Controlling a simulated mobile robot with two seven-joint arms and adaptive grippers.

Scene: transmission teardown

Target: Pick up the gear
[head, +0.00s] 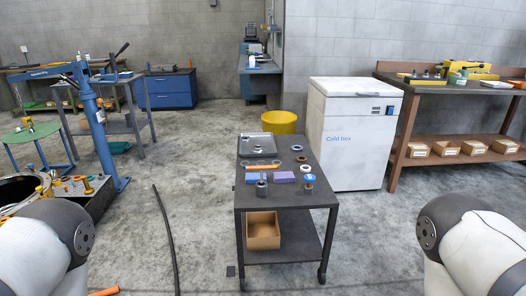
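Several small round parts sit on the top of the dark cart in the middle of the head view. They include a ring-shaped part (297,148), a brownish ring (305,168), a metallic cylindrical part (261,188) and a grey part (308,188) by a blue piece (310,178). They are too small for me to tell which one is the gear. Only upper parts of my two arms show, at the lower left and lower right. Neither gripper is in view.
The cart (287,202) also holds a grey tray (257,144), an orange tool (262,165) and a purple block (284,177). A white cold box (350,140) stands right behind it. A blue hoist (97,125) stands left.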

